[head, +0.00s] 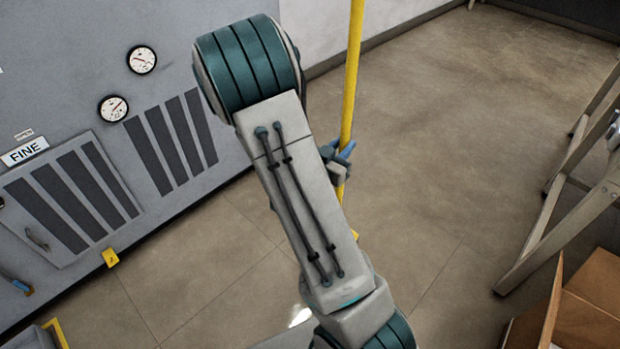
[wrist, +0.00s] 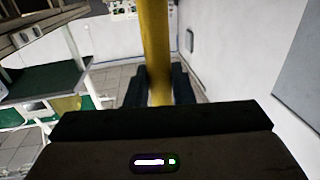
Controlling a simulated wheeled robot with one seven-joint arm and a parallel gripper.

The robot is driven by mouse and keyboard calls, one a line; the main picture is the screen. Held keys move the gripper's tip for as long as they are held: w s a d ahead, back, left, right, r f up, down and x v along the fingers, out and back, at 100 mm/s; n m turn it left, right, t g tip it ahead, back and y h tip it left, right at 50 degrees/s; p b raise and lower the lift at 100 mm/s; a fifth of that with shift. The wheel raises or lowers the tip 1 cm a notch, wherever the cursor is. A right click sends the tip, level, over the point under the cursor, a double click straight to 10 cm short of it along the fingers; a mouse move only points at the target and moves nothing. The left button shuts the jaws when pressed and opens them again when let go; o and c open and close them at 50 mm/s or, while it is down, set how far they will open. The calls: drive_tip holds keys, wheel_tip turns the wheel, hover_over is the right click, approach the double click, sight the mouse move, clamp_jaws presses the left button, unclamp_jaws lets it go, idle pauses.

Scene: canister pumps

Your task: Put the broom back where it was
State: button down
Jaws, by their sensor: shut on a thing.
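The broom's yellow handle (head: 352,70) runs nearly upright in the head view, leaning slightly. My gripper (head: 342,158) is shut on the handle, with its blue fingers partly behind my forearm. In the wrist view the yellow handle (wrist: 155,50) rises between the two dark fingers of my gripper (wrist: 160,88). The lower part of the broom is mostly hidden behind my arm, so I cannot tell whether it touches the floor.
A grey machine cabinet (head: 80,80) with gauges and vents stands at the left. A wooden trestle (head: 560,200) and an open cardboard box (head: 575,310) are at the right. The floor (head: 450,110) between them is clear. A white wall (head: 318,35) is behind the handle.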

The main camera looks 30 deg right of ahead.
drive_tip(key=w+a+f+b, duration=0.3)
drive_tip(key=w+a+f, duration=0.1)
drive_tip(key=w+f, duration=0.4)
drive_tip(key=shift+w+a+f, duration=0.25)
drive_tip(key=shift+a+f, duration=0.15)
drive_tip(key=shift+f, duration=0.45)
drive_tip(key=shift+f+b, duration=0.2)
drive_tip(key=shift+b, duration=0.15)
drive_tip(key=c, duration=1.3)
unclamp_jaws()
drive_tip(key=shift+o, duration=0.2)
